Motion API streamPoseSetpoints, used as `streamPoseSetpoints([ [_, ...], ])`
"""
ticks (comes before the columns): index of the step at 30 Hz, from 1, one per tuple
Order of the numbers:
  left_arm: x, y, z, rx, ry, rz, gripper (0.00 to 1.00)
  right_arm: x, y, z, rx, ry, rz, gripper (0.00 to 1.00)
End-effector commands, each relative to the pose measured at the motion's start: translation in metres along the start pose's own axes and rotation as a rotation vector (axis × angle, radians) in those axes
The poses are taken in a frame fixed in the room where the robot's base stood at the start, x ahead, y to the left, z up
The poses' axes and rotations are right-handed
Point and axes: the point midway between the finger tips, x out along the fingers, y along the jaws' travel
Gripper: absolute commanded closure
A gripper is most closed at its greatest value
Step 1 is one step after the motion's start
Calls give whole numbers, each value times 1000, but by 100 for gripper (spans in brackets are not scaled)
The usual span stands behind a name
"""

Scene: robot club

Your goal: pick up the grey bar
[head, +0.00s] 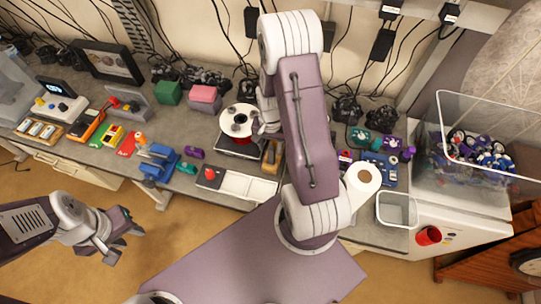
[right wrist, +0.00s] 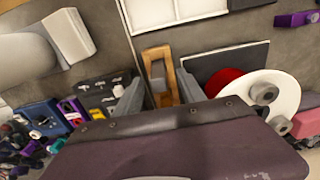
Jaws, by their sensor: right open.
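The grey bar (right wrist: 158,76) is a small grey piece in a narrow wooden holder (right wrist: 160,62), between my right fingers in the right wrist view. In the head view the grey bar (head: 271,156) and the holder (head: 269,166) show on the bench, left of my right arm. My right gripper (right wrist: 158,92) is open and points down at the holder; I cannot tell its height above the bar. In the head view my right gripper (head: 268,122) is partly hidden by its arm. My left gripper (head: 117,237) is open and empty, out in front of the bench.
A red spool with a white flange (head: 236,120) stands close left of my right gripper. A white sectioned tray (head: 248,186) lies at the bench's front edge.

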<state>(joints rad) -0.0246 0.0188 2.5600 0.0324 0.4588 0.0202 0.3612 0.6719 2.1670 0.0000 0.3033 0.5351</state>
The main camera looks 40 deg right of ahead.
Motion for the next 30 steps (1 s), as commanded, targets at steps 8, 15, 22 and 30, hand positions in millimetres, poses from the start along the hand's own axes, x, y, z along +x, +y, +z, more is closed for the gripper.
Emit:
streamPoseSetpoints([
  [8, -2, 0, 0, 0, 0, 0, 64, 13, 0, 0, 0, 1, 0, 53],
  [15, -2, 0, 0, 0, 0, 0, 64, 13, 0, 0, 0, 0, 0, 100],
  [22, -2, 0, 0, 0, 0, 0, 64, 12, 0, 0, 0, 1, -1, 100],
  [30, -2, 0, 0, 0, 0, 0, 64, 12, 0, 0, 0, 1, -1, 100],
])
